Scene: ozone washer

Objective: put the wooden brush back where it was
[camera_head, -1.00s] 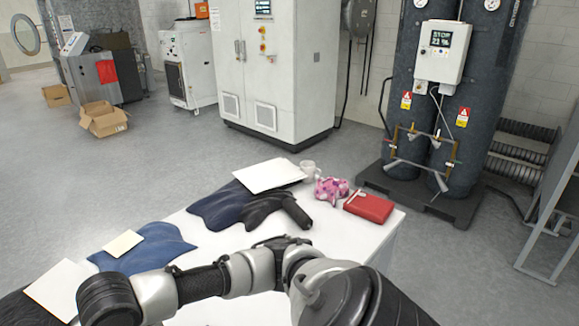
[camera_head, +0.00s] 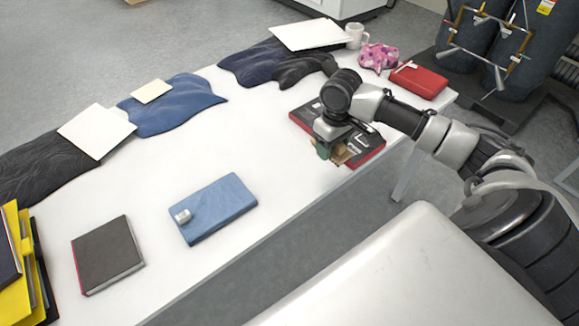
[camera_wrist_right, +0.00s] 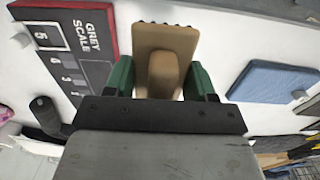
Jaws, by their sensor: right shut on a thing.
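The wooden brush (camera_wrist_right: 168,38) is tan with a broad head and fills the gap between the green fingers of my right gripper (camera_wrist_right: 162,82) in the right wrist view. My right gripper is shut on it. In the head view, the right gripper (camera_head: 331,151) points down over the front edge of the black and red grey scale board (camera_head: 366,143), and a bit of the brush (camera_head: 344,156) shows beside the fingers. I cannot tell whether the brush touches the table. My left gripper is not in view.
The white table (camera_head: 265,150) has bare room left of the gripper. A blue book (camera_head: 217,205) with a small metal item and a dark book (camera_head: 107,255) lie there. Folded clothes (camera_head: 180,105), a mug (camera_head: 356,36), pink cloth (camera_head: 378,57) and a red case (camera_head: 419,80) line the far side.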

